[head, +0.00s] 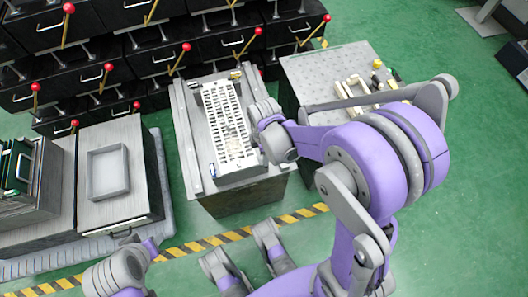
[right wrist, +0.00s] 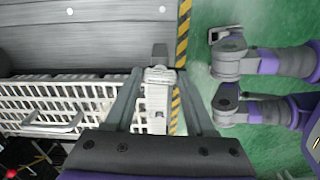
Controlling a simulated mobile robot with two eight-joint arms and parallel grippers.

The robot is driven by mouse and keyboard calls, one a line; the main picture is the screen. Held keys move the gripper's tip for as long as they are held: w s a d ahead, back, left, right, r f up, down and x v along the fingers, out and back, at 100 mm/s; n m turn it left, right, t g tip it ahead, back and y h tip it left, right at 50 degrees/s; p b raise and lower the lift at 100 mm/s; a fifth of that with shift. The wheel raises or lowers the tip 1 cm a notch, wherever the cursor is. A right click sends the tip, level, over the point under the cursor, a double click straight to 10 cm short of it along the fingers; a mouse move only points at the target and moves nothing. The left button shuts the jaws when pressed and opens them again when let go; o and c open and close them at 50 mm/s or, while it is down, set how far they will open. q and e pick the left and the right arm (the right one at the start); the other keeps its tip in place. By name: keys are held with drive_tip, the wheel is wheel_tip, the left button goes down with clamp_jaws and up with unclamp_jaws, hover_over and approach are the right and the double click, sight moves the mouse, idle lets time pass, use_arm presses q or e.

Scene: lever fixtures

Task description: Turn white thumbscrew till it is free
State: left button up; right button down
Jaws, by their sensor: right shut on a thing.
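A small white part, seemingly the white thumbscrew (right wrist: 157,95), shows between the fingers of my right gripper (right wrist: 160,78) in the right wrist view. The fingers are shut on it, one on each side. It is at the end of a white slotted panel (right wrist: 60,103). In the head view this slotted panel (head: 229,125) lies on a grey metal fixture in the middle. My right arm reaches in from the right and its wrist covers the panel's right edge, so the right fingers and the thumbscrew are hidden there.
Dark drawers with red-knobbed levers (head: 68,10) stand at the back. A grey bench with a shallow tray (head: 108,172) is at the left. A perforated table (head: 320,68) with pale and yellow parts stands at the right. Green floor lies in front.

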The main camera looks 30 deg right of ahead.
drive_tip(key=shift+n, duration=0.5)
drive_tip(key=shift+c, duration=1.2)
unclamp_jaws()
wheel_tip(320, 180, up, 11)
drive_tip(key=p, duration=0.3)
